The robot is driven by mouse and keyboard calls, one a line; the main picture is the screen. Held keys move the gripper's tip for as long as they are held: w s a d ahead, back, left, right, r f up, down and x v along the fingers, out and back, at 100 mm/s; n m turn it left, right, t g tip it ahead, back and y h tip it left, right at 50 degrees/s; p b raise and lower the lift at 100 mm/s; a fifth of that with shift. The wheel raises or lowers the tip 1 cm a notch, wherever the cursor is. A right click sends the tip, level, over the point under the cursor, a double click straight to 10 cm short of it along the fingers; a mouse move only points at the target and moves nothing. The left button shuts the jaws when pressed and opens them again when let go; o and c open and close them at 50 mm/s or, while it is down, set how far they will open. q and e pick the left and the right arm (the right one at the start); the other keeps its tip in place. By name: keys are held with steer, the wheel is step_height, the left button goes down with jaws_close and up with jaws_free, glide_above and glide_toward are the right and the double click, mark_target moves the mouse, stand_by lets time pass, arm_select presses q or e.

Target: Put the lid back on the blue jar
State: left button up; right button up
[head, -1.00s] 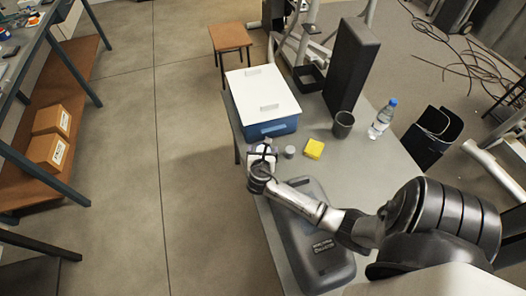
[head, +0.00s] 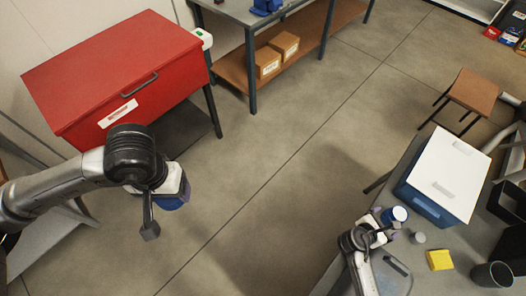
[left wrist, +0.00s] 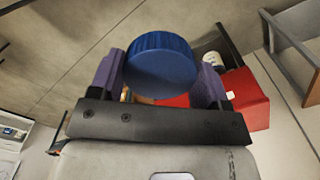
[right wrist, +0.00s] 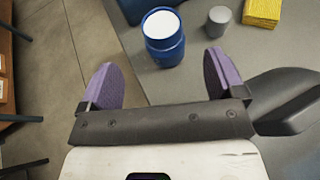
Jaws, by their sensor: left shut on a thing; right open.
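The blue jar (head: 393,215) stands upright on the grey table, its round top white; it also shows in the right wrist view (right wrist: 164,42). My right gripper (head: 376,228) is beside the jar. In the right wrist view its purple fingers (right wrist: 160,72) are wide apart and empty, with the jar beyond them. The blue lid (left wrist: 160,64) is round with a ribbed edge. My left gripper (left wrist: 160,82) is shut on it, one purple finger on each side. In the head view the lid (head: 172,203) is partly hidden below the left gripper (head: 174,184), over the floor, far from the jar.
On the table (head: 455,241) are a blue box with a white top (head: 440,182), a small grey cylinder (head: 418,238), a yellow block (head: 439,260) and a dark cup (head: 492,275). A red chest (head: 115,75) stands behind the left arm. Open floor lies between the arms.

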arm_select(q)
steer(key=shift+r+p, duration=0.5)
steer(key=shift+r, duration=0.3)
arm_select(e)
steer(key=shift+v, duration=1.1)
steer(key=shift+s, duration=0.1)
steer(key=s+a+r+m+g+y, duration=0.1)
steer(key=s+a+r+m+y, duration=0.3)
steer(key=s+a+m+y, duration=0.2)
steer(key=s+a+r+m+g+y, duration=0.1)
steer(key=s+a+r+m+y, duration=0.4)
steer(key=s+a+m, duration=0.5)
steer(key=a+m+y, duration=0.1)
steer(key=m, duration=0.3)
steer(key=shift+m+y, duration=0.3)
steer(key=shift+m, duration=0.1)
